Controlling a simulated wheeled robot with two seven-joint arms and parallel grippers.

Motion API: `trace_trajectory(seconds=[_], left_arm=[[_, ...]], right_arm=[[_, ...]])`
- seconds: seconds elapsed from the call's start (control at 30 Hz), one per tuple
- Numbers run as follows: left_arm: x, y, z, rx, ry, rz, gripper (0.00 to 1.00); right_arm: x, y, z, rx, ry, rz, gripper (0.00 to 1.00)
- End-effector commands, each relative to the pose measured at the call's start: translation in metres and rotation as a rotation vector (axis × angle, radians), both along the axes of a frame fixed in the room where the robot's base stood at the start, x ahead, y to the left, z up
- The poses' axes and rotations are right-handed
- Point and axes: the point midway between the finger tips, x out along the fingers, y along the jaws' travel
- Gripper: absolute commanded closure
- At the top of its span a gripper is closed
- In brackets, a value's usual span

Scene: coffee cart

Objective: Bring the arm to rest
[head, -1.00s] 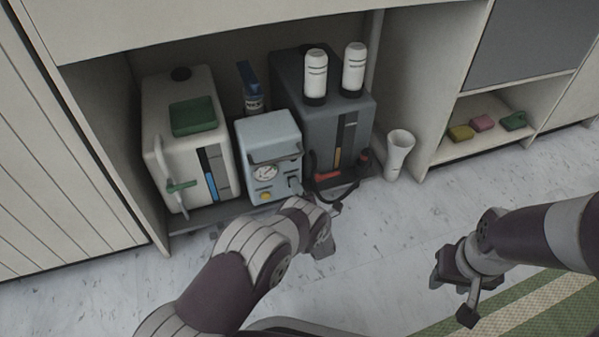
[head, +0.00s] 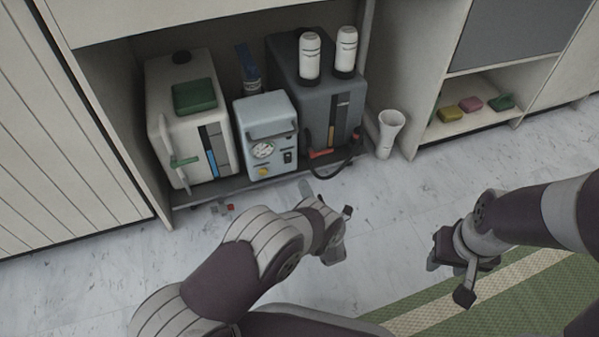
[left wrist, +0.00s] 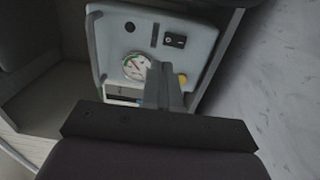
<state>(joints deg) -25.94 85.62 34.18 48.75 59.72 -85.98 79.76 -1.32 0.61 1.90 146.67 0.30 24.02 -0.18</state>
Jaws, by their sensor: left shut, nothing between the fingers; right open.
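My left arm comes in from the lower left of the head view. Its gripper (head: 340,238) is over the floor in front of the cart's lower shelf, apart from the machines. In the left wrist view its fingers (left wrist: 163,88) are together with nothing between them, and the light-blue box with the gauge (left wrist: 190,50) is behind them. My right gripper (head: 455,270) is open and empty at the lower right of the head view, above the floor near the green mat.
The light-blue gauge box (head: 268,117) stands between a white tank (head: 160,95) and a dark-grey machine (head: 295,95) with a black hose. A white cup-like vessel (head: 390,125) stands to the right. A green striped mat (head: 540,290) lies at lower right.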

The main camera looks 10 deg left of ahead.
Motion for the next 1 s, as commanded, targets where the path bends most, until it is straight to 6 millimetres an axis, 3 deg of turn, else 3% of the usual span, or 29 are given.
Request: trace_trajectory(seconds=[0.2, 0.8, 0.87, 1.0], left_arm=[[-0.014, -0.009, 0.002, 0.001, 0.001, 0.0, 1.0], [-0.014, -0.01, -0.001, 0.033, 0.036, 0.0, 1.0], [-0.012, -0.015, -0.018, 0.068, 0.153, -0.034, 1.0], [-0.036, -0.038, -0.09, 0.233, 0.645, -0.28, 1.0]], right_arm=[[0.0, 0.0, 0.009, 0.0, 0.0, 0.0, 0.57], [0.0, 0.0, 0.008, 0.0, 0.0, 0.0, 0.57], [0.0, 0.0, 0.008, 0.0, 0.0, 0.0, 0.57], [0.0, 0.0, 0.008, 0.0, 0.0, 0.0, 0.57]])
